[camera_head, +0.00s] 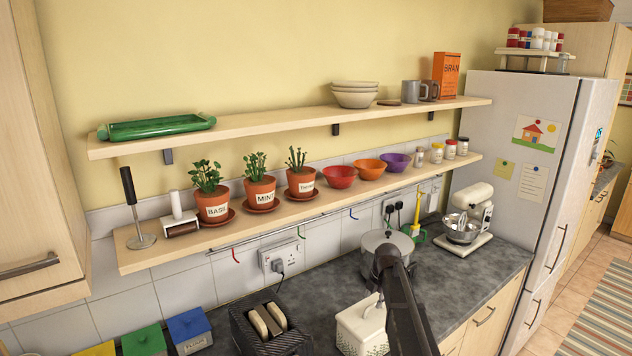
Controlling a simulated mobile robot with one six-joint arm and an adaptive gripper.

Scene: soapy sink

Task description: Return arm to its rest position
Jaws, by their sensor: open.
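A dark link of my arm (402,310) rises from the bottom edge, right of centre, in the head view. Its rounded upper end stands in front of the worktop and hides part of a lidded pot (372,243) and of a cream container (352,328). I see no gripper fingers in this view, so what my gripper is near cannot be told.
Two wall shelves hold potted herbs (260,193), coloured bowls (338,177) and a green tray (157,127). A toaster (252,333) stands left of my arm. A stand mixer (470,216) and a fridge (508,110) are to the right. Grey worktop (325,290) shows between toaster and pot.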

